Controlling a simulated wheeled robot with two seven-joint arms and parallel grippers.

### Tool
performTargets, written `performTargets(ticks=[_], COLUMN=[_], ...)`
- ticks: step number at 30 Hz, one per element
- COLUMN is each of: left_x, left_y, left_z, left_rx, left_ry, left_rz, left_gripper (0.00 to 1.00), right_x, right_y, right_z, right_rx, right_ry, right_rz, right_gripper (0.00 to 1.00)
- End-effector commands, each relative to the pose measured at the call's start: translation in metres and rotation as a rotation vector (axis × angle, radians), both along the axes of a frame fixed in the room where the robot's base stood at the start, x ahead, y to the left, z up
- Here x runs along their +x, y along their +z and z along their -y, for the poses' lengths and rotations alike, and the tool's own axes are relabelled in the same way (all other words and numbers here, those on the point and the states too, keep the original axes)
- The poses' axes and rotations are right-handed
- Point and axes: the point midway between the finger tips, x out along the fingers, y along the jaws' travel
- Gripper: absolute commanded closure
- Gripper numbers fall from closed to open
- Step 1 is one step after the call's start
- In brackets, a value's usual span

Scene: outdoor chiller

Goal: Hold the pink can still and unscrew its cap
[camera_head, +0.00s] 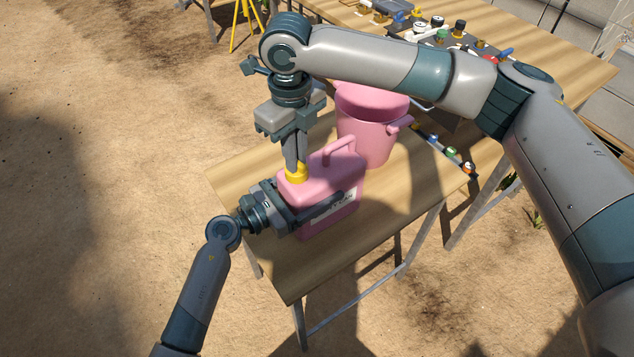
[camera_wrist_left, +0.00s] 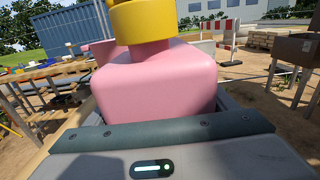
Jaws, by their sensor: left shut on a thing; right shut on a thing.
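The pink can (camera_head: 322,188) stands upright on a wooden table, with a handle on top and a white label on its side. Its yellow cap (camera_head: 297,173) sits on the can's top at the left. My left gripper (camera_head: 318,212) is shut around the can's body from the left. In the left wrist view the pink can (camera_wrist_left: 160,80) fills the space between the fingers, and the yellow cap (camera_wrist_left: 143,20) shows above it. My right gripper (camera_head: 296,165) points straight down from above and is shut on the yellow cap. Its fingers partly hide the cap.
A pink bucket (camera_head: 369,130) stands close behind the can. A dark strip with small coloured items (camera_head: 450,151) lies at the table's right edge. Another wooden table (camera_head: 545,50) with several fittings is behind. The front of the near table (camera_head: 300,278) is bare.

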Motion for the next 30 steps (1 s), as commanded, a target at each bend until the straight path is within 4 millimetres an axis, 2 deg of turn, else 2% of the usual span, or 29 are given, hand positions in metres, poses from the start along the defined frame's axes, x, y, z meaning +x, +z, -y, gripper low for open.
performTargets(ticks=[1, 2, 4, 23, 26, 30], left_x=[-0.001, -0.001, -0.001, 0.0, 0.0, 0.0], left_y=[0.0, 0.0, 0.0, 0.0, 0.001, 0.0], left_z=[0.001, 0.001, 0.001, 0.0, 0.0, 0.0], left_rx=[-0.001, -0.001, -0.001, -0.001, -0.001, -0.001], left_ry=[-0.002, -0.002, -0.002, 0.0, 0.0, 0.0], left_rz=[0.001, 0.001, 0.001, 0.0, 0.0, 0.0], left_gripper=[0.85, 0.85, 0.85, 0.85, 0.85, 0.85], right_x=[0.0, 0.0, 0.0, 0.0, 0.0, 0.001], right_y=[-0.001, -0.001, -0.001, -0.001, 0.006, 0.033], right_z=[0.0, 0.0, 0.0, 0.0, 0.0, 0.0], right_rx=[-0.001, -0.001, -0.001, -0.002, -0.001, 0.0], right_ry=[-0.002, -0.003, -0.003, -0.006, -0.006, -0.006], right_rz=[-0.001, -0.001, -0.001, -0.001, 0.0, 0.003], right_gripper=[1.0, 0.85, 0.68, 0.65, 0.65, 0.65])
